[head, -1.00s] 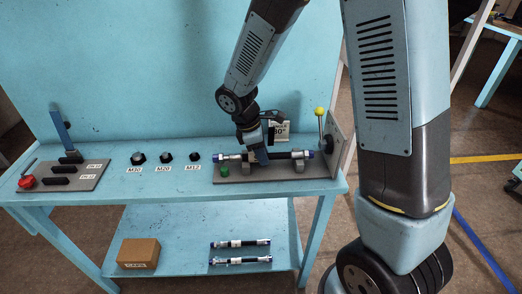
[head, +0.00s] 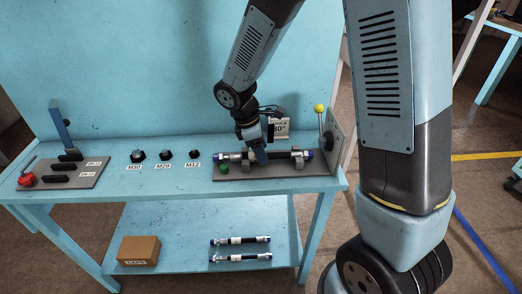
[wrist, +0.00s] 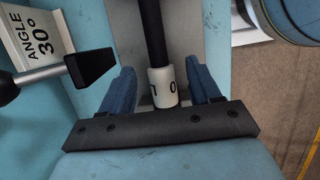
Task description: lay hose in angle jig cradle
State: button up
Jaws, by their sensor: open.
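A dark hose (head: 281,155) with blue ends and a white label band lies level along the grey jig plate (head: 318,172), in its two grey cradle blocks (head: 298,161). My gripper (head: 259,157) is over the middle of the hose, pointing down. In the wrist view my gripper (wrist: 162,76) has its two blue fingers apart, one on each side of the hose, with gaps between them and the white printed band (wrist: 164,88). The part of the hose behind my fingers is hidden in the head view.
An "ANGLE 30°" sign (head: 279,128) and a yellow-knobbed lever (head: 319,108) stand at the jig. A green button (head: 224,169) is at its front left. Two more hoses (head: 240,258) and a box (head: 139,250) lie on the lower shelf.

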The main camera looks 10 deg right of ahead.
jog(key=v, duration=1.3)
